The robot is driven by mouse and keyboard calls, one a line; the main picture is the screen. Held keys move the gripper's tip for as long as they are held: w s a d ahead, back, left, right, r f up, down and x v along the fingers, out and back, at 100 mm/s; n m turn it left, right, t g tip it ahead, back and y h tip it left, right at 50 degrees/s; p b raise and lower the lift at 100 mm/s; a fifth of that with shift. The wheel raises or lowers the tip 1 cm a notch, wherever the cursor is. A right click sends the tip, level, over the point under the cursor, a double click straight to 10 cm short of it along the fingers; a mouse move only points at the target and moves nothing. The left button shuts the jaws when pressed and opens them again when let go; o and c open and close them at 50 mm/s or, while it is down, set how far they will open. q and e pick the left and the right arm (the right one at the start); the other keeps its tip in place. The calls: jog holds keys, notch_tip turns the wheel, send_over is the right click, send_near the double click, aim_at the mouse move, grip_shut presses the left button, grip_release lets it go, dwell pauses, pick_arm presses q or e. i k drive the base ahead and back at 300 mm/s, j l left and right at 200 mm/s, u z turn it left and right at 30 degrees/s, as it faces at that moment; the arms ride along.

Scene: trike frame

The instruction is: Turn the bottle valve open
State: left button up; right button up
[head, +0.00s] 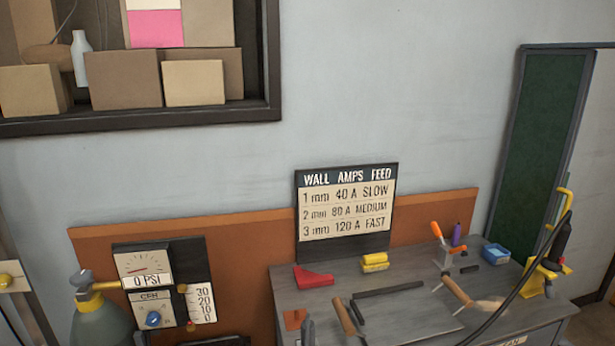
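The gas bottle (101,326) is a grey-green cylinder at the lower left, with its lower part cut off by the picture's edge. The bottle valve (82,280) on top has a dark grey knob and a yellow fitting that runs right toward the gauge panel (190,262). The round pressure gauge (142,264) carries a "0 PSI" label. Below it is a CFH block with a blue knob (153,319), beside a 30-to-0 scale (202,304). Neither of my grippers shows in this view.
A grey workbench (420,315) at the lower right holds a red block (314,277), yellow blocks (375,262), wooden-handled tools and a blue box (496,253). A yellow stand with a black cable (518,285) is at far right. A "WALL AMPS FEED" sign (346,215) stands behind.

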aim_at(81, 278)
jog(key=u, duration=1.3)
